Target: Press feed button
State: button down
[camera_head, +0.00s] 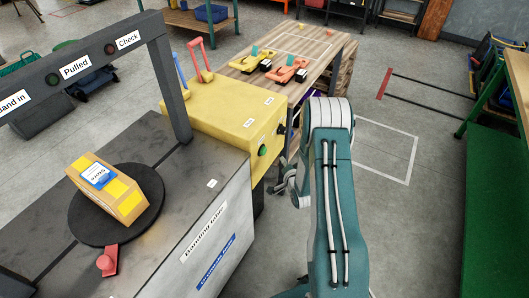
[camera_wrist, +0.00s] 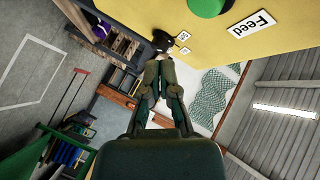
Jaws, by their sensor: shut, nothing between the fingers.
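The green feed button (camera_wrist: 207,5) sits on the yellow machine face at the top edge of the wrist view, partly cut off, beside a white "Feed" label (camera_wrist: 251,24). A green button also shows on the front of the yellow box (camera_head: 263,150) in the head view. My gripper (camera_wrist: 159,63) is shut and empty in the wrist view. Its fingertips appear below and left of the button, apart from it.
A black knob (camera_wrist: 161,40) with two small labels is near my fingertips in the picture. The grey banding machine (camera_head: 216,218) with a turntable and a yellow-banded carton (camera_head: 130,204) stands left. A wooden table (camera_head: 331,62) stands behind. Open floor (camera_head: 420,205) lies right of my arm.

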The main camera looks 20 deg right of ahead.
aim_at(263, 151)
jog(key=w+a, duration=0.1)
jog(key=w, duration=0.1)
jog(key=w+a, duration=0.2)
dwell(1.5)
jog(key=shift+w+a+r, duration=0.1)
jog(key=shift+w+a, duration=0.15)
jog(key=shift+w, duration=0.1)
jog(key=shift+w+a, duration=0.35)
jog(key=shift+w, duration=0.05)
dwell(0.9)
jog(key=shift+s+d, duration=0.6)
jog(key=shift+s, duration=0.15)
